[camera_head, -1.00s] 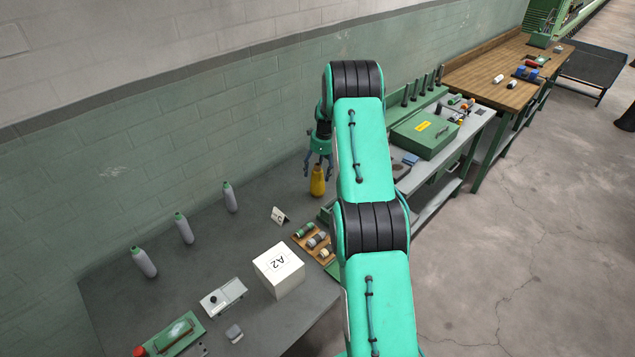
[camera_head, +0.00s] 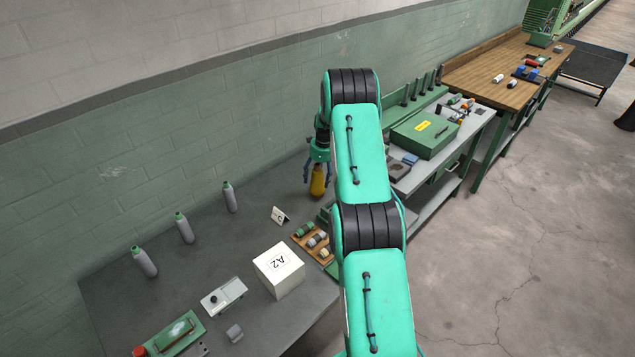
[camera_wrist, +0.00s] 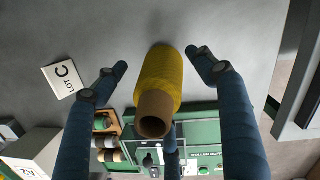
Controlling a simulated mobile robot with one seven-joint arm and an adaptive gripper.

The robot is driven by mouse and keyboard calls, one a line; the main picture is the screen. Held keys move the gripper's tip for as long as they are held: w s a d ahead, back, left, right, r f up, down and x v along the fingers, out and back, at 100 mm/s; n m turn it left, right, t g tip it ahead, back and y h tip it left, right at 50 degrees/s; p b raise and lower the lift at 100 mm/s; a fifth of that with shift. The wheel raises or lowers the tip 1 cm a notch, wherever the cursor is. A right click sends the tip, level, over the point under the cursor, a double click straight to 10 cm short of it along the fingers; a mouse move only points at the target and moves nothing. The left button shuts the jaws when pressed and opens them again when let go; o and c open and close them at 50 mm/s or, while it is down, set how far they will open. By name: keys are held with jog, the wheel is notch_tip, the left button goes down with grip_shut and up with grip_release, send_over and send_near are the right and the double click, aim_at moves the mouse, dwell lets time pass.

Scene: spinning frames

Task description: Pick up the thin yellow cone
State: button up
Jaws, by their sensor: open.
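The thin yellow cone (camera_head: 318,182) stands on the grey table near its back right end. In the wrist view the yellow cone (camera_wrist: 160,85) shows its yellow wound side and a brown hollow tip facing the camera. My gripper (camera_head: 317,178) points down over the cone, with its fingers around the upper part. In the wrist view my gripper (camera_wrist: 157,65) is open, one blue finger on each side of the cone, with a gap visible on both sides. Neither finger touches it.
A "LOT C" card (camera_wrist: 62,76) stands to the left of the cone. A wooden tray of spools (camera_head: 312,241), a white A2 box (camera_head: 279,272) and several grey bottles (camera_head: 184,228) share the table.

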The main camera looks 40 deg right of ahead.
aim_at(317, 164)
jog(key=c, duration=1.4)
jog(key=shift+r, duration=0.15)
jog(key=shift+r+b, duration=0.3)
jog(key=shift+r, duration=4.6)
